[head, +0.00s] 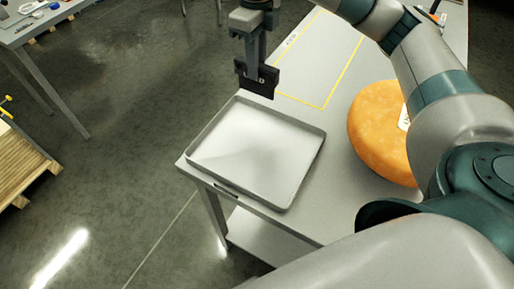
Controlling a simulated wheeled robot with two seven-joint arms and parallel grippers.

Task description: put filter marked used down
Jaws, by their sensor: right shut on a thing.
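My right gripper (255,55) points down at the top middle and is shut on a dark, flat filter (259,82). Pale lettering shows on the filter, partly covered by a finger; a "U" and a "D" can be made out. The filter hangs upright near the far edge of a shallow grey tray (255,152) in the picture. I cannot tell its exact height above the table. The tray looks empty. My left gripper is not in view.
The tray sits at the near left end of a grey table (335,190). An orange cheese wheel (378,130) with a white label lies to the right, partly behind my arm. A yellow-outlined area (325,62) behind the tray looks clear. Another table (40,28) stands far left.

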